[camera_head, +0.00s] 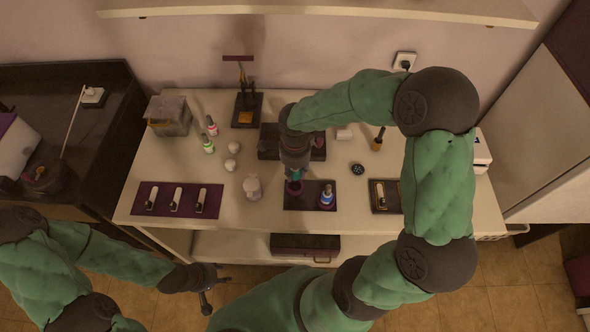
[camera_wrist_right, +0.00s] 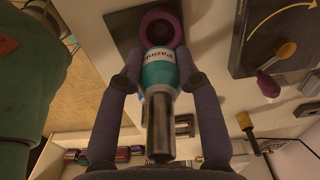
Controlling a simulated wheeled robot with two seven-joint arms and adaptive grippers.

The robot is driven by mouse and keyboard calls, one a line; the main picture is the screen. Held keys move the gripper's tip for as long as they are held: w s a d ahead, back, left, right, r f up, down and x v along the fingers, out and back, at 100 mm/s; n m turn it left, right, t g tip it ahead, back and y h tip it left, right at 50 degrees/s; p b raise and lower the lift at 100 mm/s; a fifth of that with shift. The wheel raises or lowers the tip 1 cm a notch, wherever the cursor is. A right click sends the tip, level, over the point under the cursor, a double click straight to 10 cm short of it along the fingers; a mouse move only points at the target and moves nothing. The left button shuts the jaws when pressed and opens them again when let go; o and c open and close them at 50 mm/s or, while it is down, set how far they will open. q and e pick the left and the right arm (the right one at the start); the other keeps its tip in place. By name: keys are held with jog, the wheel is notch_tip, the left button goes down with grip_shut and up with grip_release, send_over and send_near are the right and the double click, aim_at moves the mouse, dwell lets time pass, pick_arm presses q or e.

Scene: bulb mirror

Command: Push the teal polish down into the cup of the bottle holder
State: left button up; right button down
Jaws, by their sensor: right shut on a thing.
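My right gripper (camera_head: 295,174) is shut on the teal polish (camera_wrist_right: 160,72), a teal bottle with a pale label and a long dark cap. In the right wrist view the bottle's base end meets the purple ring-shaped cup (camera_wrist_right: 162,25) of the dark bottle holder (camera_wrist_right: 122,20). I cannot tell how deep it sits in the cup. In the head view the gripper hides most of the bottle above the holder's left cup; the holder (camera_head: 311,205) also bears a blue bottle (camera_head: 327,196) at its right. My left gripper (camera_head: 214,291) is open and empty, in front of the table.
A cream bottle (camera_head: 253,187) stands left of the holder. A purple mat (camera_head: 178,199) with several clips lies farther left. A tray (camera_head: 385,196) lies to the right. Pink (camera_head: 212,127) and green (camera_head: 208,145) bottles stand at the back left.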

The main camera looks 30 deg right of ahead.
jog(key=shift+f+b, duration=2.15)
jog(key=shift+f, duration=0.4)
jog(key=shift+b, duration=0.55)
jog(key=shift+f+b, duration=0.75)
jog(key=shift+f, duration=0.1)
jog(key=c, duration=0.8)
grip_release()
jog(key=shift+r, duration=0.1)
notch_tip(320, 180, up, 12)
dwell(0.3)
